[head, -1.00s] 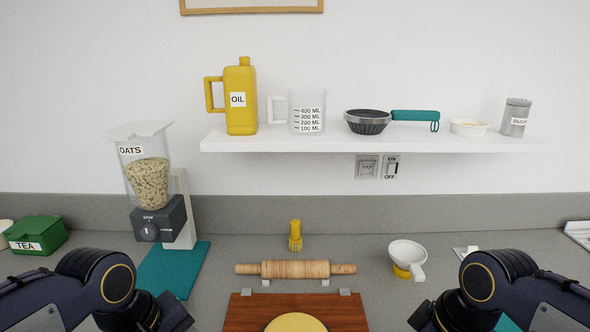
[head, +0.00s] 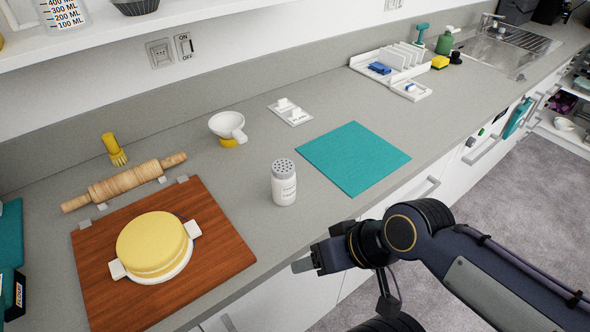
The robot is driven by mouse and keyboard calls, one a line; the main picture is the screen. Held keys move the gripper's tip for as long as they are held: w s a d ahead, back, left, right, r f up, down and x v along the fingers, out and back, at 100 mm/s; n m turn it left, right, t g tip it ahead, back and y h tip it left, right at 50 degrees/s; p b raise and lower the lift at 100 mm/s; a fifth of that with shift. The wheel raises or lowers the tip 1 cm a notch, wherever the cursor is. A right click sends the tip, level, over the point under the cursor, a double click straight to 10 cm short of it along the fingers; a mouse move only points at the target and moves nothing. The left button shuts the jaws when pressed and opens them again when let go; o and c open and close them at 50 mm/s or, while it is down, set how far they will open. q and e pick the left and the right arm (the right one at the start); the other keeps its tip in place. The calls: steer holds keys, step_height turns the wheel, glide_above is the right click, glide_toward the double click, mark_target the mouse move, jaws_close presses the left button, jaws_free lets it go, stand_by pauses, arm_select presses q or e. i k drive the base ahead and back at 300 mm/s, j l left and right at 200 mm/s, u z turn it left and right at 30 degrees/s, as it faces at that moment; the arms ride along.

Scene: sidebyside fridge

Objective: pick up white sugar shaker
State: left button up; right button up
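The white sugar shaker (head: 284,187) stands upright on the grey counter, right of the wooden board. It has a grey perforated top and a label too small to read surely. My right gripper (head: 303,264) is in front of the counter's front edge, nearer to me than the shaker and slightly right of it, apart from it. It points left and is seen from the side, so its finger opening is not clear. My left gripper is out of view.
A wooden board (head: 228,249) with a yellow cake (head: 152,241) lies left of the shaker, a teal mat (head: 353,157) to its right. A white cup-like funnel (head: 227,126) and a rolling pin (head: 125,182) are behind. A shelf (head: 110,28) overhangs at upper left.

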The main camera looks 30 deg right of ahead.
mark_target(283, 182)
steer(key=k+z, duration=0.15)
steer(key=z, duration=0.25)
steer(key=k+l+z, duration=0.15)
steer(key=z, duration=0.25)
